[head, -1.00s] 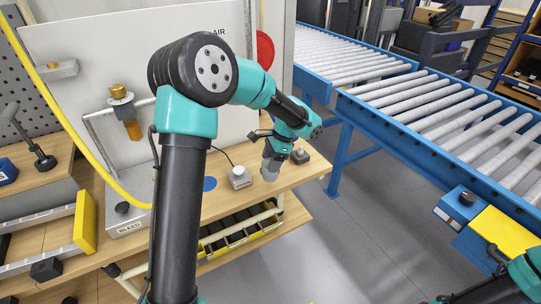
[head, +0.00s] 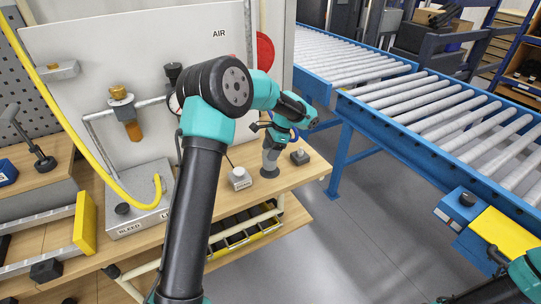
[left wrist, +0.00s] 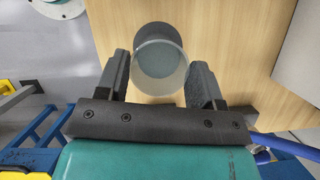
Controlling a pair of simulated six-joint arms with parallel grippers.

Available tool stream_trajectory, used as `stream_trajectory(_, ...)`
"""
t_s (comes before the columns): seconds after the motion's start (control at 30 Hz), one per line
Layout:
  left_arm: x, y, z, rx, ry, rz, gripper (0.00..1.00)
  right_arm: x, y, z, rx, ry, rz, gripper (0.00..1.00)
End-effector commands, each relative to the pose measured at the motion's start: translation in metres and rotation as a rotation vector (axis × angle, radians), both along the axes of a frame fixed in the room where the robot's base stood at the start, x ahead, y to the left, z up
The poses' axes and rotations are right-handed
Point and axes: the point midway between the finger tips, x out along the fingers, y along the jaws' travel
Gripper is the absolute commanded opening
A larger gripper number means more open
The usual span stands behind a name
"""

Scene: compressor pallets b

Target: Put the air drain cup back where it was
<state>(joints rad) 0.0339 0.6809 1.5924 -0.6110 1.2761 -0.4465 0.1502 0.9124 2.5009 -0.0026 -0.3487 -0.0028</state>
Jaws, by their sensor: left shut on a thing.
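My left gripper (head: 272,150) points down over the right part of the wooden bench (head: 300,175). In the left wrist view the left gripper (left wrist: 160,85) has its two dark fingers on either side of a round cup (left wrist: 160,60) and holds it. The cup has a pale, clear-looking rim and a grey inside. I cannot tell whether the cup touches the bench.
A white panel marked AIR (head: 215,55) carries a pipe with a brass-topped amber bowl (head: 133,130). My left arm hides part of the pipe. A roller conveyor (head: 440,115) is at right.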

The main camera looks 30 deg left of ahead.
Motion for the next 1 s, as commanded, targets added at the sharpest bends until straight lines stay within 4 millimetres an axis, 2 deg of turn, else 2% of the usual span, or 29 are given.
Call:
stream_trajectory(0.03, -0.001, 0.0, -0.009, 0.0, 0.004, 0.0, 0.26, 0.0, 0.0, 0.0, 0.0, 0.0, 0.0, 0.87)
stream_trajectory(0.17, 0.0, 0.0, -0.022, 0.001, 0.001, 0.0, 0.26, 0.0, 0.0, 0.0, 0.0, 0.0, 0.0, 0.87)
stream_trajectory(0.6, 0.0, 0.0, -0.027, 0.001, -0.001, 0.0, 0.26, 0.0, 0.0, 0.0, 0.0, 0.0, 0.0, 0.87)
stream_trajectory(0.63, 0.0, 0.0, -0.027, 0.001, -0.001, 0.0, 0.63, 0.0, 0.0, 0.0, 0.0, 0.0, 0.0, 0.87)
stream_trajectory(0.87, 0.0, 0.0, -0.027, 0.001, -0.001, 0.0, 0.85, 0.0, 0.0, 0.0, 0.0, 0.0, 0.0, 0.87)
stream_trajectory(1.0, 0.0, 0.0, -0.027, 0.001, -0.001, 0.0, 0.87, 0.0, 0.0, 0.0, 0.0, 0.0, 0.0, 0.87)
